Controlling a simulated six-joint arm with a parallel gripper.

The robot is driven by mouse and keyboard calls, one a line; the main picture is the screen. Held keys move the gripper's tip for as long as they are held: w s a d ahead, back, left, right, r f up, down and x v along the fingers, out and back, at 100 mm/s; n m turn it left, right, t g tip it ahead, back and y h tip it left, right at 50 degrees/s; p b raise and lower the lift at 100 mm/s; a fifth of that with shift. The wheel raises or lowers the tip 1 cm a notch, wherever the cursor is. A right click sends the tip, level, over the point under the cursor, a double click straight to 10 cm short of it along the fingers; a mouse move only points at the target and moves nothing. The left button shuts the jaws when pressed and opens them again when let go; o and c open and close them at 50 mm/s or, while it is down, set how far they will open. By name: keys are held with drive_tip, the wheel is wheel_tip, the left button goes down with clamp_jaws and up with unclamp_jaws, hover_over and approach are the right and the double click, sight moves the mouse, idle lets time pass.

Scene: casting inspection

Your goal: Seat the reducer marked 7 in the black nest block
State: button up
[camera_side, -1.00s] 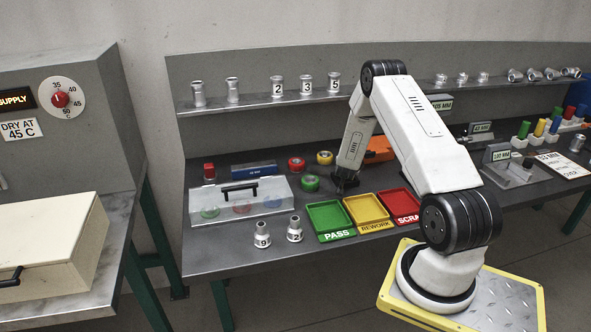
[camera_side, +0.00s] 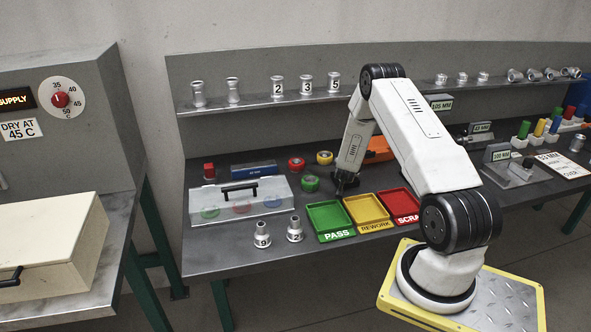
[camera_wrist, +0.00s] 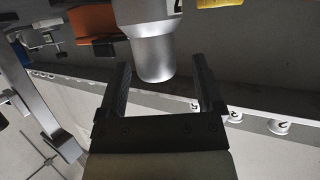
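In the wrist view a silver reducer (camera_wrist: 153,52) stands between and just beyond my gripper's two black fingers (camera_wrist: 162,88), with a gap on each side. My gripper is open. The reducer's label is cut off at the top edge, so I cannot read its mark. In the side view my gripper (camera_side: 345,183) is low over the bench behind the green and yellow trays, and my arm hides what is at its fingers. I cannot make out the black nest block in either view.
Reducers marked 9 (camera_side: 262,235) and 2 (camera_side: 295,229) stand at the bench front. Near them are a clear lidded box (camera_side: 270,203) and green (camera_side: 330,219), yellow (camera_side: 367,210) and red (camera_side: 400,204) trays. An orange object (camera_side: 379,149) is behind my forearm. Several reducers line the shelf.

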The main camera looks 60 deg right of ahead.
drive_tip(key=shift+s+a+f, duration=0.15)
drive_tip(key=shift+f, duration=0.1)
drive_tip(key=shift+r, duration=0.9)
wheel_tip(320, 180, up, 2)
drive_tip(key=s+a+r, duration=0.9)
drive_tip(key=a, duration=0.1)
drive_tip(key=shift+s+r, duration=0.25)
drive_tip(key=shift+r, duration=0.1)
